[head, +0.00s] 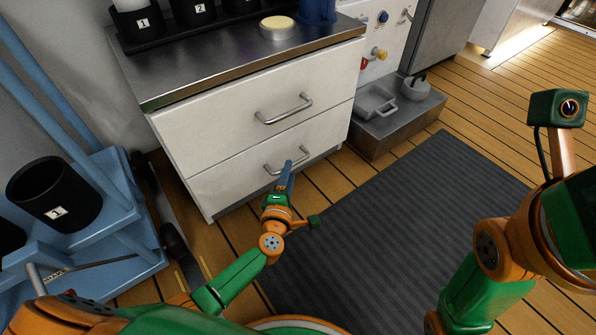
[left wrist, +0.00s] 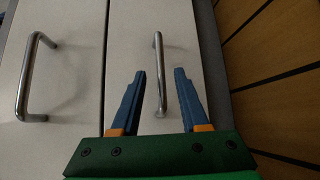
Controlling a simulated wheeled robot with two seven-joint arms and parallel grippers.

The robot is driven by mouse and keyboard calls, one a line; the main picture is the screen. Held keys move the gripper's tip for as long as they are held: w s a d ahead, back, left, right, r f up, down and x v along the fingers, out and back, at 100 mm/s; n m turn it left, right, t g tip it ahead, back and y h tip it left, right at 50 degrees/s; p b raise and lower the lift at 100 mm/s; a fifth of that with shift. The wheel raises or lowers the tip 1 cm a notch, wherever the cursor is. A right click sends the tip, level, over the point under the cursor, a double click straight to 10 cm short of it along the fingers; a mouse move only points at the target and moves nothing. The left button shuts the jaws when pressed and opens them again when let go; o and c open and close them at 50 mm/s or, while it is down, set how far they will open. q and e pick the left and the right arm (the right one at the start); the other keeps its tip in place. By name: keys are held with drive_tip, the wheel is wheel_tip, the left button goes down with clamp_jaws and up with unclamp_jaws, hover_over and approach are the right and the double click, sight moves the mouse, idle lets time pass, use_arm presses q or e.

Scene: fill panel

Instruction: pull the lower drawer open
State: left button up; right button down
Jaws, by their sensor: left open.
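The lower drawer (head: 232,183) is a white front at the bottom of the cabinet, flush with the front above it. Its metal bar handle (head: 305,160) shows beside my left gripper (head: 288,166) in the head view. In the left wrist view the lower handle (left wrist: 158,55) lies between the two blue fingers of my left gripper (left wrist: 160,75). The fingers are open, one on each side of the bar, with visible gaps. How deep the bar sits between them is hard to tell. My right arm shows at the right of the head view, but its gripper fingers are not visible.
The upper drawer (head: 222,118) is shut, with its own handle (head: 284,109). A blue rack (head: 100,262) with a black bin (head: 54,193) stands left. A low grey step (head: 397,127) stands right of the cabinet. A dark mat (head: 385,225) covers clear floor in front.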

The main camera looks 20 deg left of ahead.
use_arm(q)
drive_tip(key=w, duration=0.1)
drive_tip(key=w+b, duration=0.1)
drive_tip(key=w, duration=0.2)
drive_tip(key=shift+w+a+f+b, duration=0.1)
drive_tip(key=shift+a+f+b, duration=0.15)
drive_tip(key=shift+f+b, duration=0.15)
drive_tip(key=shift+r, duration=0.1)
clamp_jaws()
idle(0.9)
